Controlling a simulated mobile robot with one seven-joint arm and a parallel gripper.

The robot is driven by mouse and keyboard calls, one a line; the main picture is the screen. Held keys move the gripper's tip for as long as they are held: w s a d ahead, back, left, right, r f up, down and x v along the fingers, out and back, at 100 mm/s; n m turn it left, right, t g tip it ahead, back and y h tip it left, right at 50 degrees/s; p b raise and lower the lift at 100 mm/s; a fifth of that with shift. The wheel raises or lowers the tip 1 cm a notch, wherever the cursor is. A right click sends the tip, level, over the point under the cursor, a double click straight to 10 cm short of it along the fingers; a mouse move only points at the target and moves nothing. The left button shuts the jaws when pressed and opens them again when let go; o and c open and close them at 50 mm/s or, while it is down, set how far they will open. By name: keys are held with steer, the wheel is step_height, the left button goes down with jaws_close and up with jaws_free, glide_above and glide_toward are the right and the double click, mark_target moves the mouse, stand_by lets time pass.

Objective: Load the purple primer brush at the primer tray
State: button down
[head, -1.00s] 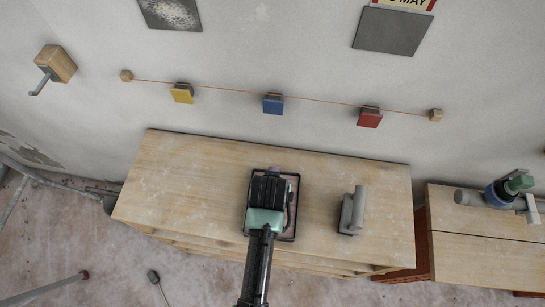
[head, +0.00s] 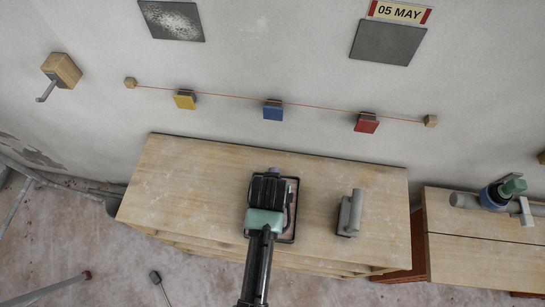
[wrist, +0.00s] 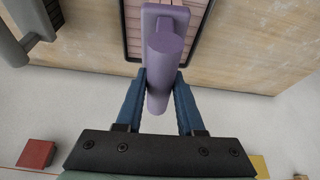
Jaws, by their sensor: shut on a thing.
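The purple primer brush (wrist: 163,60) is between the two blue fingers of my gripper (wrist: 157,100), which is shut on its handle. The wide head end of the brush lies over the primer tray in the wrist view; I cannot tell whether it touches the tray's contents. The primer tray (head: 293,210) has a dark rim and a pinkish inside and sits on the wooden bench; its edge also shows in the wrist view (wrist: 203,25). In the head view my gripper (head: 270,180) hides most of the tray and nearly all of the brush.
A grey-handled tool (head: 351,213) stands on the bench (head: 190,190) right of the tray. Yellow (head: 185,99), blue (head: 273,110) and red (head: 367,123) blocks hang along a string on the wall behind. Another bench (head: 485,255) with tools stands at the right. The bench's left half is clear.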

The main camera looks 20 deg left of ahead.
steer(key=shift+r+p, duration=2.15)
steer(key=shift+r, duration=0.3)
